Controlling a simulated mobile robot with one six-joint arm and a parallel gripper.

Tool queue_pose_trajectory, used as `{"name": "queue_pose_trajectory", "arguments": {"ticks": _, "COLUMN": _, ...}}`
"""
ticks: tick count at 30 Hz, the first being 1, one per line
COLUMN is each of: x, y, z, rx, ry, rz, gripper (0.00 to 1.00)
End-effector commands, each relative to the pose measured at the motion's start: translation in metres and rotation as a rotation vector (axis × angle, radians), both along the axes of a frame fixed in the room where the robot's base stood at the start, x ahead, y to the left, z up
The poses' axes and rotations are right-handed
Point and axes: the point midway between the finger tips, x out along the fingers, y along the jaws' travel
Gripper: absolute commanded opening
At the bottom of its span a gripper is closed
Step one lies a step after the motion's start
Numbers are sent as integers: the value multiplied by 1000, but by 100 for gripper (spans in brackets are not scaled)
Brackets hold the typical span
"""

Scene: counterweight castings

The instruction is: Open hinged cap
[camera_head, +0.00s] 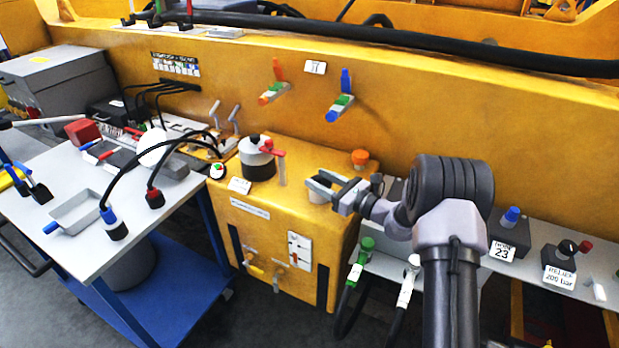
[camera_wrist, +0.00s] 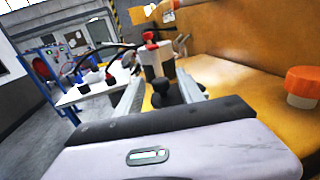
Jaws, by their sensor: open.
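I cannot tell for sure which fitting is the hinged cap. My gripper (camera_head: 320,187) is open above the tank's top, right of the pale cylinder and left of and nearer than the orange cap. A small pale fitting (camera_head: 317,197) shows partly behind the fingers. In the wrist view, a dark knob (camera_wrist: 161,88) appears between the open fingers, with the pale cylinder (camera_wrist: 153,62) beyond and the orange cap (camera_wrist: 303,86) at right.
A blue-framed cart (camera_head: 60,228) with a tray and hoses stands at left. A yellow wall (camera_head: 440,100) with two valve levers rises behind the tank. A grey shelf (camera_head: 575,265) with control boxes is at right. Green and white hose couplings hang beside the tank.

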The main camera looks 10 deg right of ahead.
Motion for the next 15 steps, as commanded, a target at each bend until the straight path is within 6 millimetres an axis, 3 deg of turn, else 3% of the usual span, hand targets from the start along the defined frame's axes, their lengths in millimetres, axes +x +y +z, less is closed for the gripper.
{"name": "queue_pose_trajectory", "arguments": {"ticks": 6, "x": 25, "y": 22, "z": -1, "rx": -1, "ry": -1, "rz": 2, "gripper": 45}}
{"name": "queue_pose_trajectory", "arguments": {"ticks": 15, "x": 31, "y": 27, "z": 1, "rx": 0, "ry": 0, "rz": 0, "gripper": 45}}
